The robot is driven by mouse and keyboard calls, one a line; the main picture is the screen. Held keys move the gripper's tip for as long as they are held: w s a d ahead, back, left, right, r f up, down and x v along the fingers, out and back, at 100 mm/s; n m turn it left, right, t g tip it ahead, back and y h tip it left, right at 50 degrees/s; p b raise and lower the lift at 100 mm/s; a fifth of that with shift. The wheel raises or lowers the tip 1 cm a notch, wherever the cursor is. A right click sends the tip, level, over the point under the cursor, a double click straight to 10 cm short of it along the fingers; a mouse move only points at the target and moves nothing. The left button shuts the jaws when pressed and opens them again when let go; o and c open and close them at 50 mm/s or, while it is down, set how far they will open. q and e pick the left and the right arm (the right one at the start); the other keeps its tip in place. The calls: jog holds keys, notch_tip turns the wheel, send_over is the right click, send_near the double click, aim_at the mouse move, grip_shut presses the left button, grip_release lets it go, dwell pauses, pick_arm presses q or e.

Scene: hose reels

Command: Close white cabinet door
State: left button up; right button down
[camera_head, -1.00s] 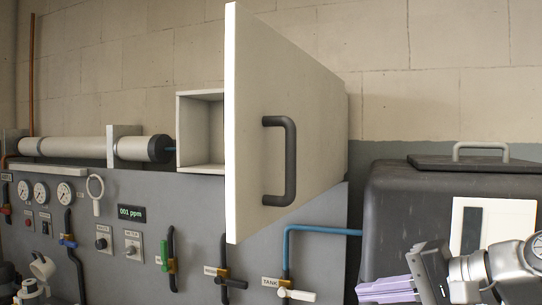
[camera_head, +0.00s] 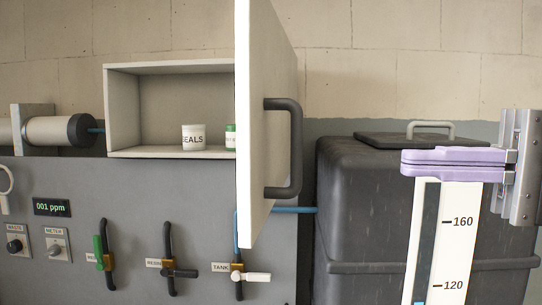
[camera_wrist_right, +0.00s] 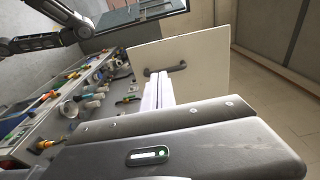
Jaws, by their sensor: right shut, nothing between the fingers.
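The white cabinet door (camera_head: 265,60) stands open in the head view, sticking out from the wall toward me, its near edge upright. Its dark grey handle (camera_head: 296,150) is on the face turned right. The white cabinet (camera_head: 122,110) is open to the left of the door; the door hides its right part. My right gripper (camera_head: 404,162), with lilac fingers, is shut and empty. It is right of the door and handle, apart from them, pointing left. The wrist view shows the door (camera_wrist_right: 205,65) and handle (camera_wrist_right: 165,70) beyond the fingers (camera_wrist_right: 158,92). My left gripper does not show.
Below is a grey panel (camera_head: 130,200) with valves and knobs. A black tank (camera_head: 350,190) and white level gauge (camera_head: 452,215) stand right, the gauge just below my right gripper.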

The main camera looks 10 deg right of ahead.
jog(key=shift+d, duration=0.1)
jog(key=b, duration=0.2)
send_near(260, 159)
jog(key=p+x, duration=0.1)
jog(key=x, duration=0.5)
jog(key=shift+s+r, duration=0.1)
jog(key=shift+s, duration=0.05)
jog(key=shift+a, duration=0.5)
